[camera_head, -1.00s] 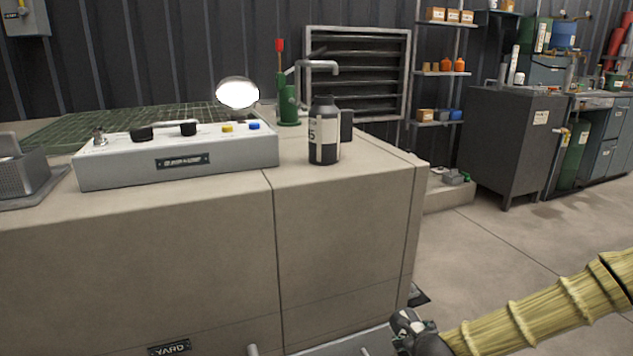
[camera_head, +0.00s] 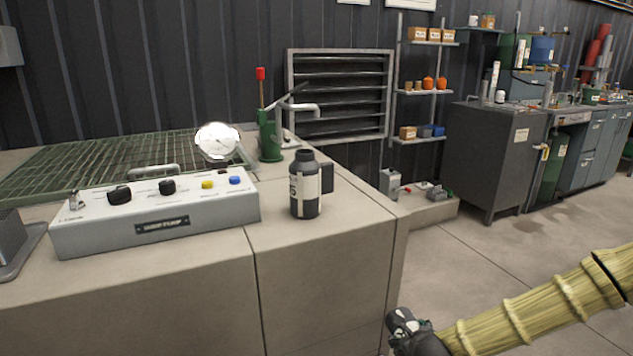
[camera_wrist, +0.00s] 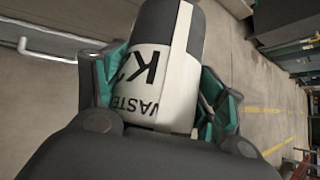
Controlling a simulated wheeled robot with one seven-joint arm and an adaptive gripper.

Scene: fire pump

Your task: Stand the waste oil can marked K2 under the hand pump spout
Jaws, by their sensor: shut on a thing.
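The waste oil can marked K2 (camera_wrist: 150,85), dark with a white label reading "WASTE", lies between the teal-padded fingers of my gripper (camera_wrist: 160,75) in the wrist view. My gripper is shut on it.
The bench (camera_head: 330,235) carries a control box (camera_head: 155,215), a round gauge (camera_head: 217,141) and a green grating (camera_head: 80,165). A dark block (camera_head: 327,178) is right beside the labelled can. A dark cabinet (camera_head: 490,160) stands at right; open floor lies before it.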

